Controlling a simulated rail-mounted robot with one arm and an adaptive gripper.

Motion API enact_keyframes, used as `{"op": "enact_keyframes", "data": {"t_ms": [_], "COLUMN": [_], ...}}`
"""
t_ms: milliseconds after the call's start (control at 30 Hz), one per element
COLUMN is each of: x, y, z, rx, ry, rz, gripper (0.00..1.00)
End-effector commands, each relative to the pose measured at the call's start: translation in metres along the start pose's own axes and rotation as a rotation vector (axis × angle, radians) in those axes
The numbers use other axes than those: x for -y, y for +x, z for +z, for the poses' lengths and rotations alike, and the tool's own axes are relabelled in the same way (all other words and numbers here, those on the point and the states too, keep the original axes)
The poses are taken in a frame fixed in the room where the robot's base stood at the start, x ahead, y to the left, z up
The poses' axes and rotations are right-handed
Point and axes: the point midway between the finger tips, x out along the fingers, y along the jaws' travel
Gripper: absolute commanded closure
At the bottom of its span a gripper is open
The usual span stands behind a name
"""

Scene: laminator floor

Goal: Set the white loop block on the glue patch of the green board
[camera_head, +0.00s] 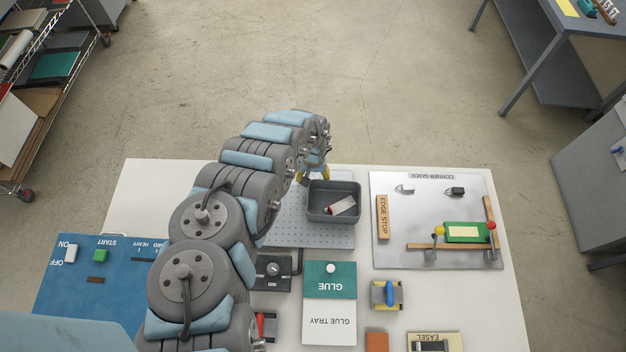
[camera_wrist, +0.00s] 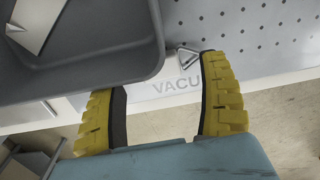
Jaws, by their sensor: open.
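The green board (camera_head: 453,239) lies on the metal corner guide plate at the right in the head view. A pale yellow patch (camera_head: 466,231), apparently the glue patch, is on its top. A small whitish block (camera_head: 407,188), apparently the white loop block, sits on the same plate behind the board, left of a dark block (camera_head: 455,191). My gripper (camera_head: 314,173) is beside the grey bin, well left of both blocks. In the wrist view its yellow fingers (camera_wrist: 162,75) are spread, with nothing held between them. A small metal loop (camera_wrist: 188,58) shows beyond the fingertips; its base is unclear.
The grey bin (camera_head: 334,217) holds a white and red item and stands on a perforated plate (camera_head: 285,232). A yellow-knobbed clamp (camera_head: 440,230) and a red-knobbed one (camera_head: 491,225) flank the board. The edge stop (camera_head: 382,217) stands at the plate's left.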

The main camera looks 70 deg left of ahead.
Motion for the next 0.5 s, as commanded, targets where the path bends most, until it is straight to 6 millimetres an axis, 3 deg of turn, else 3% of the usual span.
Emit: {"op": "enact_keyframes", "data": {"t_ms": [500], "x": [0.000], "y": [0.022], "z": [-0.001], "rx": [-0.003], "ry": [-0.001], "rz": [0.001], "gripper": [0.24]}}
